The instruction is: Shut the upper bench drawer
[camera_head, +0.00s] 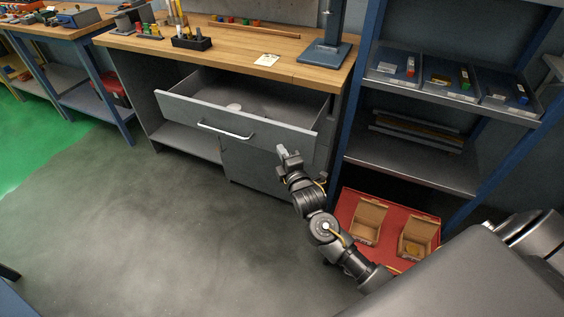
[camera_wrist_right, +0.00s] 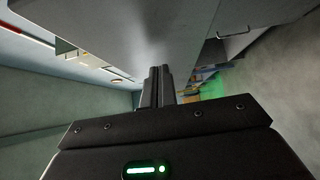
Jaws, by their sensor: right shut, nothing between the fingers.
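The upper bench drawer (camera_head: 255,131) is grey with a pale bar handle (camera_head: 226,131) and stands pulled out under the wooden bench top. A round whitish item (camera_head: 234,107) lies inside it. My right gripper (camera_head: 282,150) is shut and empty, close to the drawer front at its right end. In the right wrist view, my right gripper's fingers (camera_wrist_right: 158,85) are together, and the grey drawer front (camera_wrist_right: 130,35) fills the upper part, very near the fingertips. I cannot tell if they touch. The handle also shows in the right wrist view (camera_wrist_right: 236,33). My left gripper is not in view.
The bench top (camera_head: 225,46) holds a black tool holder (camera_head: 191,42), a paper note (camera_head: 267,59) and a blue stand (camera_head: 325,52). A blue-framed shelf (camera_head: 415,165) with small bins stands close at the right, above a red mat (camera_head: 386,218) with cardboard boxes. The floor in front is clear.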

